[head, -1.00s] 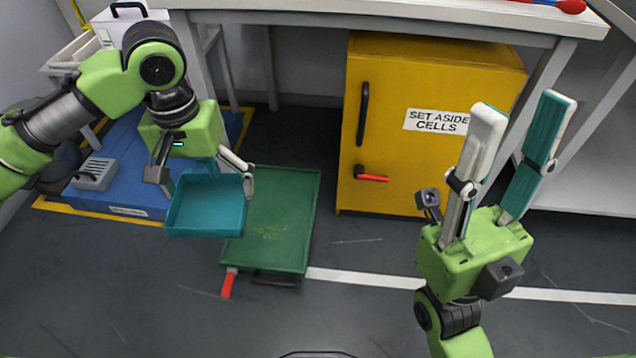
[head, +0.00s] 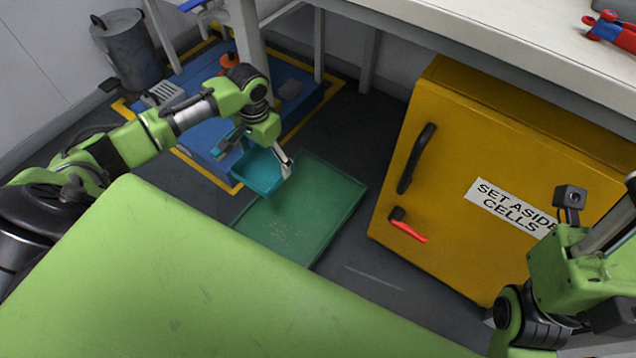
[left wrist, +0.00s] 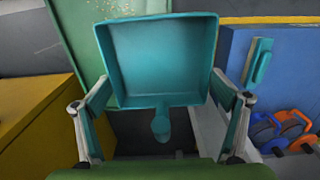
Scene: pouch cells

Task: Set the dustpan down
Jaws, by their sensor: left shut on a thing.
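The green tray (head: 335,192) lies on the dark floor with small specks on it. A yellow cabinet (head: 455,150) labelled for set-aside cells stands to its right. A blue platform (head: 208,120) edged in yellow is behind left, with a grey bin (head: 130,55) beyond. A bench (head: 480,30) overhangs.

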